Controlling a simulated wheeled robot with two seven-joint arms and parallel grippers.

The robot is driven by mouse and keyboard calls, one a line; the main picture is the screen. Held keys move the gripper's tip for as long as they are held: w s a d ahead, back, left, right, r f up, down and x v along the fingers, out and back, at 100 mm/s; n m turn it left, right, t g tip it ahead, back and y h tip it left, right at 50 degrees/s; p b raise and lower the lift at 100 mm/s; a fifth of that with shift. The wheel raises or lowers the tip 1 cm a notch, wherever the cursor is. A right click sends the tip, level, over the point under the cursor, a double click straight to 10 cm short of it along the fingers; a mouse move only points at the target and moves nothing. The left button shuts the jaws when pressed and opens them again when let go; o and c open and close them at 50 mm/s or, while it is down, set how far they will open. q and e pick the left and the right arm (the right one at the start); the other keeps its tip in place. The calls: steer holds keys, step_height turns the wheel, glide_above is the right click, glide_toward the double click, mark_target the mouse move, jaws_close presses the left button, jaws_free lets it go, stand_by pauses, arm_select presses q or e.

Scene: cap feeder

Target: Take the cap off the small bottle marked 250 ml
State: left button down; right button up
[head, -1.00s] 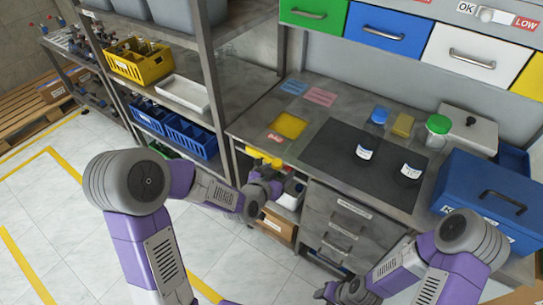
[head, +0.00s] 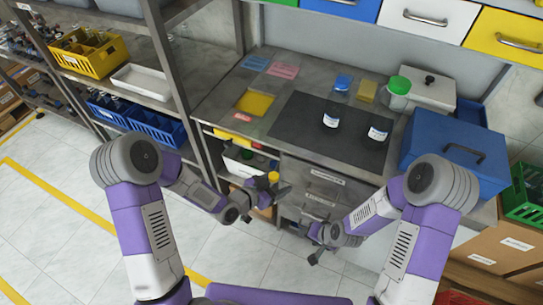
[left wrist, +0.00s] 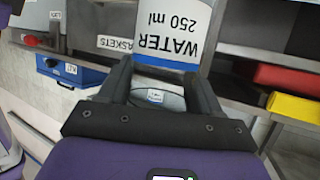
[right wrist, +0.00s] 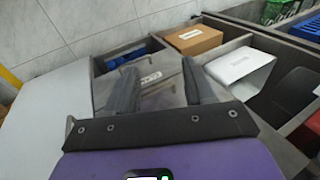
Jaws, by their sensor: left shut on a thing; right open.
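My right gripper (head: 318,252) is low in front of the drawers. In the right wrist view it (right wrist: 165,92) is open and empty.
On the bench, two white-labelled containers (head: 331,120) (head: 378,133) stand on a dark mat (head: 300,140). A green-lidded jar (head: 398,92) and blue toolbox (head: 450,150) are to the right. The drawers (head: 315,180) are close to both grippers. Floor in front is free.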

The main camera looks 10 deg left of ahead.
steer(key=w+a+r+m+t+y, duration=0.1)
steer(key=w+a+r+t, duration=0.25)
steer(key=w+r, duration=0.65)
steer(key=w+a+r+m+t+y, duration=0.15)
steer(key=w+a+r, duration=0.4)
steer(key=r, duration=0.85)
step_height(320, 180, up, 6)
steer(key=m+g+h, duration=0.2)
steer(key=g+h, duration=0.5)
glide_above(271, 174)
steer(key=shift+w+d+y, duration=0.1)
steer(key=shift+w+y, duration=0.15)
steer(key=shift+w, duration=0.1)
steer(key=shift+s+r+g, duration=0.15)
steer(key=shift+s+g, duration=0.2)
steer(key=shift+g, duration=0.05)
steer(key=shift+f, duration=3.9)
jaws_close()
steer(key=shift+r+n, duration=0.15)
steer(key=shift+n, duration=1.7)
